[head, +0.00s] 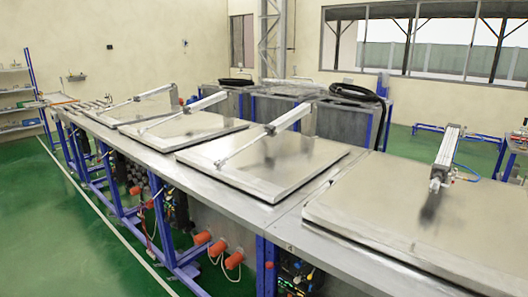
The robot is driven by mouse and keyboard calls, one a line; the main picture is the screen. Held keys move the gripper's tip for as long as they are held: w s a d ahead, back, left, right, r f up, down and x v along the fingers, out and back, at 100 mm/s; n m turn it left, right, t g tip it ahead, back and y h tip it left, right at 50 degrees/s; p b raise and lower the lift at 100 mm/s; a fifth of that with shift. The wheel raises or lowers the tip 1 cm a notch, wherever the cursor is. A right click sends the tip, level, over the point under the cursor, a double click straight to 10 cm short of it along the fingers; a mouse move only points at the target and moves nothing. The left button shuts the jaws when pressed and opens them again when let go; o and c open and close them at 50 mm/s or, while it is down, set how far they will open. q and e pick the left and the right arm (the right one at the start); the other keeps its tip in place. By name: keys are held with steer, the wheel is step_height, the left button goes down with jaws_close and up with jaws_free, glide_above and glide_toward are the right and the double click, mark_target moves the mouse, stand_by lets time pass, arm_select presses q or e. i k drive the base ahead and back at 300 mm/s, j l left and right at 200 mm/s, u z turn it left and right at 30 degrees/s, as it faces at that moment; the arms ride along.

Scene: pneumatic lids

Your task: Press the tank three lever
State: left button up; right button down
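A row of tanks runs from the right foreground to the back left, with flat metal lids lying shut on top. The nearest lid (395,225) is at the right, followed by a second lid (290,165), a third lid (200,125) and a far lid (128,110). Pneumatic cylinders stand over them, such as the near one (447,150) and the second one (292,117). I cannot make out a lever clearly or tell which tank is number three. Neither of my grippers is in view.
Orange-red round parts (233,260) and hoses stick out below the tank edge over blue frame legs (162,222). The green floor (60,235) at the left is open, with a white line along the tanks. Shelves (15,105) stand at the far left.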

mark_target(151, 201)
steer(key=i+j, duration=2.2)
steer(key=j, duration=0.15)
steer(key=i+l+z, duration=0.05)
